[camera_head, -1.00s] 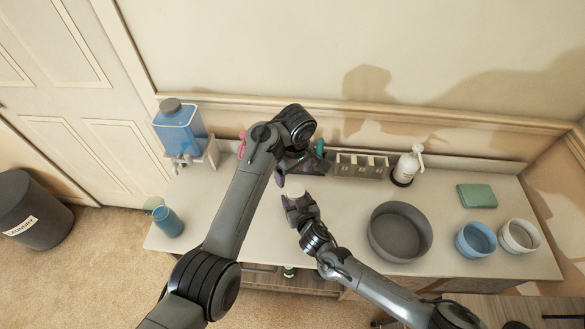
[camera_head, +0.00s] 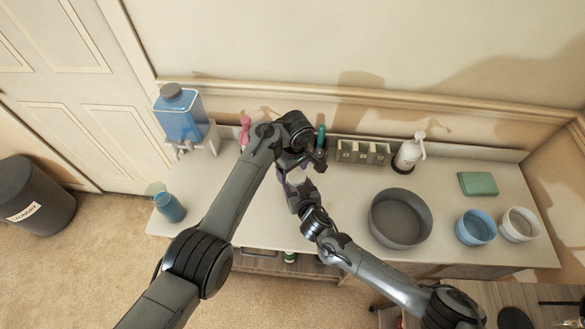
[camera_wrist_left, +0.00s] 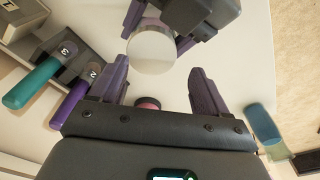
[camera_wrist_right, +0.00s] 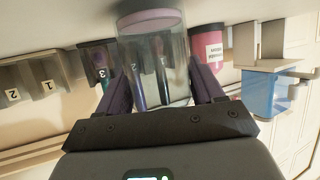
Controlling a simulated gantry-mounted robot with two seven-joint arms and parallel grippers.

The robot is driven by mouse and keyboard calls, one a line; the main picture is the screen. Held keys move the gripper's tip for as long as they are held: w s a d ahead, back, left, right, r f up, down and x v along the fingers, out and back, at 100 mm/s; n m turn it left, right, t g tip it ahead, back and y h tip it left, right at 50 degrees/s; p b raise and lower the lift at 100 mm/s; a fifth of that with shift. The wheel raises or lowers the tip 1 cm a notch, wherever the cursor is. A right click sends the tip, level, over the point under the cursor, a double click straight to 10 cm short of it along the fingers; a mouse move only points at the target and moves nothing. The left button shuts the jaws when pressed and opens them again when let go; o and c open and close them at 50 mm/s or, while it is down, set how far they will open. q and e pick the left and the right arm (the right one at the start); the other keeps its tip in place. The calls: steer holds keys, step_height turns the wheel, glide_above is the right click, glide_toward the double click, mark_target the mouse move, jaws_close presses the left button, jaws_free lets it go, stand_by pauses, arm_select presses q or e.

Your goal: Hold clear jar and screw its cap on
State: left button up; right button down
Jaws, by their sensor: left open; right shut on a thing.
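The clear jar (camera_wrist_right: 160,68) is between the fingers of my right gripper (camera_wrist_right: 163,82), which is shut on it. The jar is held above the counter. A pale pinkish round cap (camera_wrist_right: 150,20) shows at the jar's end; I cannot tell how firmly it is seated. My left gripper is open and empty. In the head view my left arm hides the jar, and the left gripper (camera_head: 292,163) is close above my right gripper (camera_head: 298,186).
Behind stand a numbered grey bin rack (camera_head: 360,152), a white pump bottle (camera_head: 408,155), a pink bottle (camera_head: 245,128) and a blue dispenser (camera_head: 180,117). A grey basin (camera_head: 400,218) and bowls (camera_head: 475,228) are at right. A blue cup (camera_head: 170,207) is at left.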

arm_select(q)
jaws_close()
steer(key=c, duration=1.3)
jaws_free()
steer(key=shift+c, duration=0.2)
steer(key=o, duration=0.5)
steer(key=shift+r, duration=0.1)
steer(key=r, duration=1.1)
steer(key=shift+s+d+r, duration=0.25)
steer(key=shift+s+r, duration=0.15)
